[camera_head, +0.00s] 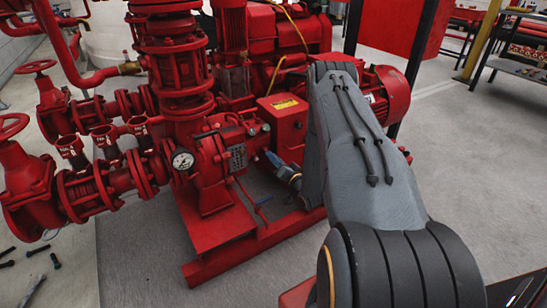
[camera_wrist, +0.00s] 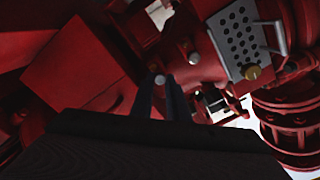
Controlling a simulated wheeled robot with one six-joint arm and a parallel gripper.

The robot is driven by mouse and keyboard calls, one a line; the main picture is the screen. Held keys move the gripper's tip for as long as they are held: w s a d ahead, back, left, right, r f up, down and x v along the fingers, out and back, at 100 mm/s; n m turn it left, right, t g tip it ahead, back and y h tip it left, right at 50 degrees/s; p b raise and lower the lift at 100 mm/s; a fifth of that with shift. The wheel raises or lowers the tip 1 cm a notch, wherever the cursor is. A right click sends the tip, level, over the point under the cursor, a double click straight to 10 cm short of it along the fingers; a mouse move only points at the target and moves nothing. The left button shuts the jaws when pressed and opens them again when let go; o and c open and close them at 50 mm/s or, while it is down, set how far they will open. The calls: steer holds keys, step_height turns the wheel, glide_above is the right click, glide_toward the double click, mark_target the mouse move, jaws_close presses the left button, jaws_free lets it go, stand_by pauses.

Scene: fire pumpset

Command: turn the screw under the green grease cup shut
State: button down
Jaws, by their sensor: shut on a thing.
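My gripper (camera_wrist: 161,82) shows in the wrist view as two dark, narrow fingers reaching toward the red pump. They are shut on a small silver round-ended piece (camera_wrist: 159,79) between their tips, which looks like the screw. In the head view my gripper (camera_head: 272,158) is against the side of the red pump body (camera_head: 212,162), partly hidden by my arm.
A pressure gauge (camera_head: 182,160) and a perforated plate (camera_head: 237,158) are on the pump. The plate is close to my fingers in the wrist view (camera_wrist: 240,40). A red box (camera_head: 283,118) stands behind my gripper. Dark bolts lie on the floor at left. Open floor is at right.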

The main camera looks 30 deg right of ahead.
steer(key=shift+m, duration=0.4)
steer(key=c, duration=1.7)
jaws_free()
steer(key=s+p, duration=0.2)
steer(key=s, duration=0.6)
steer(key=shift+d, duration=0.15)
